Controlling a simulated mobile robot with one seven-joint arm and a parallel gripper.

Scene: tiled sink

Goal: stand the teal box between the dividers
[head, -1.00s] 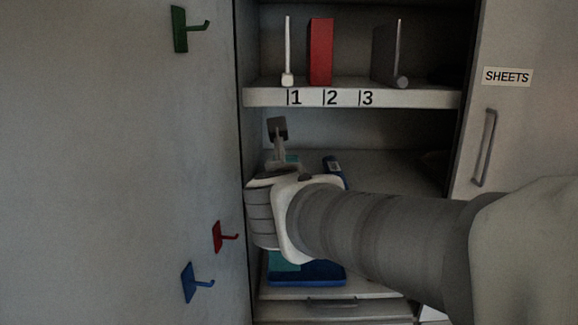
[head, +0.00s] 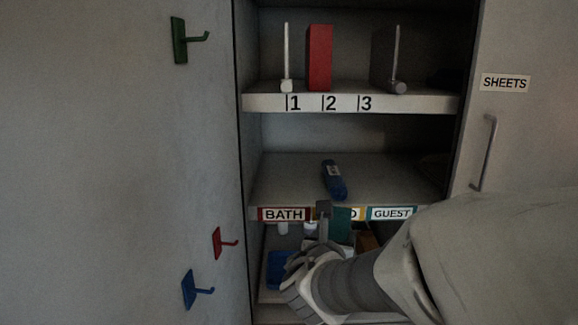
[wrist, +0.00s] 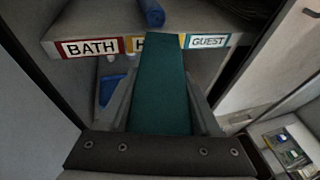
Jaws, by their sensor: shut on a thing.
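The teal box (wrist: 161,85) is between the fingers of my gripper (wrist: 163,108) in the wrist view, its long side pointing away from the wrist. In the head view the teal box (head: 341,224) shows beside my gripper (head: 326,222), just at the front edge of the middle shelf and partly hidden by it. On the upper shelf a thin white divider (head: 287,60) stands at the left and a grey divider (head: 384,58) at the right. A red box (head: 320,57) stands upright between them, nearer the white divider. Bare shelf lies between the red box and the grey divider.
The upper shelf edge (head: 350,103) carries 1, 2 and 3. A blue rolled item (head: 333,180) lies on the middle shelf. A blue tray (head: 278,268) is below. Green (head: 180,40), red (head: 219,243) and blue hooks (head: 190,289) jut from the left panel.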

